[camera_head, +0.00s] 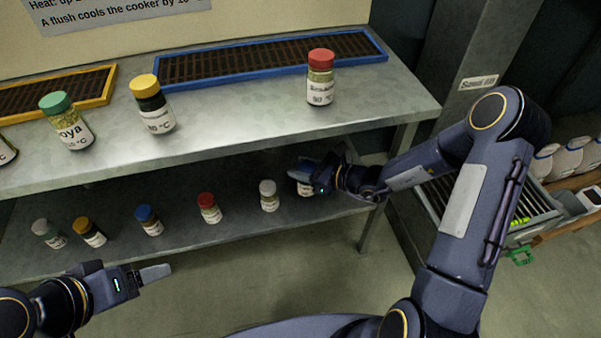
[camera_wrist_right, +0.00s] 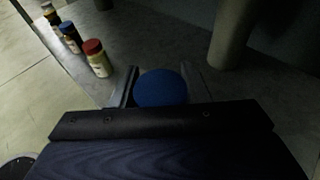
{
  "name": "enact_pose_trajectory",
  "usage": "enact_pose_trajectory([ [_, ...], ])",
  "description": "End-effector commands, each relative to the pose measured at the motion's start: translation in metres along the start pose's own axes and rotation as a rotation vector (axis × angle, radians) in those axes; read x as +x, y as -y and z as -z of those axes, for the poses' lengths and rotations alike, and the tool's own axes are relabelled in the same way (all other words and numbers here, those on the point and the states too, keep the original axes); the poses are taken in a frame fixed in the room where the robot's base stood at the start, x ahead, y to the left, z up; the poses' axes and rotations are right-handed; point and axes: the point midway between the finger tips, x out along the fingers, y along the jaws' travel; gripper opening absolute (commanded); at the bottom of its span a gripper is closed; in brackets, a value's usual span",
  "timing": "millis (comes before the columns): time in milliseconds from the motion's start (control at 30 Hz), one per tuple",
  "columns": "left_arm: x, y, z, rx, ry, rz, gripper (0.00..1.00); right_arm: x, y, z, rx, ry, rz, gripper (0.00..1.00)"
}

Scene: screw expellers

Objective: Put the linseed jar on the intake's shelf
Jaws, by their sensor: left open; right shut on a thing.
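My right gripper (camera_head: 316,180) is shut on a blue-lidded jar (camera_wrist_right: 160,88) at the right part of the lower shelf. In the head view the held jar (camera_head: 304,188) shows part of its pale label, mostly covered by the gripper. I cannot read it, so I cannot confirm it is the linseed jar. I cannot tell whether it touches the shelf. My left gripper (camera_head: 150,274) is open and empty at the lower left, in front of the lower shelf (camera_head: 235,235). Which level is the intake's shelf is not clear.
On the lower shelf stand jars with white (camera_head: 269,196), red (camera_head: 209,208), blue (camera_head: 149,220), yellow (camera_head: 90,232) and grey (camera_head: 48,233) lids. The upper shelf (camera_head: 240,118) carries green (camera_head: 67,121), yellow (camera_head: 152,104) and red-lidded (camera_head: 320,78) jars before framed grates. A post stands right.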

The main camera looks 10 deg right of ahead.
Motion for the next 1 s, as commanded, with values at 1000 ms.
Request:
enact_pose_trajectory([
  [1000, 0.029, 0.013, -0.015, 0.0, 0.0, 0.0, 0.72, 0.058, 0.057, 0.082, -0.001, 0.003, -0.001, 0.08],
])
